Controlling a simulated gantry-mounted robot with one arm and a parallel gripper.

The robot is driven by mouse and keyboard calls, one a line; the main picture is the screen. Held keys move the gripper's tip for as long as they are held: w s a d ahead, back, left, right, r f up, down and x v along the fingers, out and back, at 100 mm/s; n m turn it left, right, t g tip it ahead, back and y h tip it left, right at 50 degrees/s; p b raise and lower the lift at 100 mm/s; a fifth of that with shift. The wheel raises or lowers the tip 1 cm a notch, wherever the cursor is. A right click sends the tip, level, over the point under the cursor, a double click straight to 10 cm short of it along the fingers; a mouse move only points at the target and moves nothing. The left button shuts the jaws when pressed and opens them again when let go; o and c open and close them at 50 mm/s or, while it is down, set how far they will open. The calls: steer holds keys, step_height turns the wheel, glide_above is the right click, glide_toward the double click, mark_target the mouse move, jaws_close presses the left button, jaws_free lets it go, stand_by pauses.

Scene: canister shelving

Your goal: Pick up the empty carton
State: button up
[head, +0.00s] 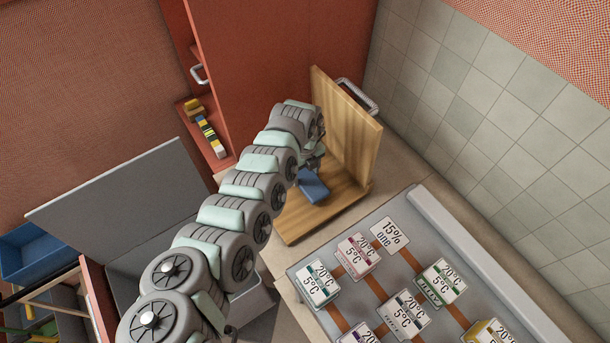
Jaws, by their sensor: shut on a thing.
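My gripper (314,160) is at the far end of my arm, in front of the upright wooden panel. It is partly hidden by my arm. A small blue box (312,185) is at its jaws, and the gripper is shut on it. The box is above or on the wooden base (310,220); I cannot tell if it touches. Several white labelled cartons, such as one with a red band (358,254) and one with a green band (440,282), stand on a grey tray (385,213). I cannot tell from outside whether any carton is empty.
The wooden panel (347,130) with a metal handle (358,96) rises behind my gripper. A red cabinet (265,60) with small boxes (206,130) stands at the back. A grey open lid (120,200) and blue bin (35,250) are left.

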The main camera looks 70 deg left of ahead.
step_height(320, 180, up, 19)
steer(key=b, duration=0.2)
step_height(320, 180, up, 14)
steer(key=n+p, duration=0.6)
steer(key=n, duration=0.3)
glide_above(305, 176)
steer(key=a, duration=0.5)
steer(key=w+d+r+m, duration=0.1)
steer(key=w+d+r, duration=0.15)
steer(key=w, duration=0.25)
steer(key=w+d+r+m, duration=0.2)
steer(key=w+d, duration=0.1)
steer(key=w, duration=0.3)
steer(key=w+d+f+n+b, duration=0.2)
steer(key=w+d+f+n, duration=0.15)
steer(key=w+d, duration=0.75)
steer(key=w+d+f+n+b, duration=0.1)
steer(key=w+d+f+n, duration=0.1)
steer(key=d, duration=1.1)
steer(key=w+d+f+n+b, duration=0.2)
steer(key=w+d, duration=0.2)
steer(key=d, duration=1)
steer(key=w+d+f+n+b, duration=0.1)
steer(key=w+d+f+n, duration=0.1)
steer(key=d, duration=1.1)
steer(key=shift+w+d+f, duration=0.2)
steer(key=shift+w+d, duration=0.2)
steer(key=shift+w, duration=0.3)
steer(key=shift+n, duration=0.25)
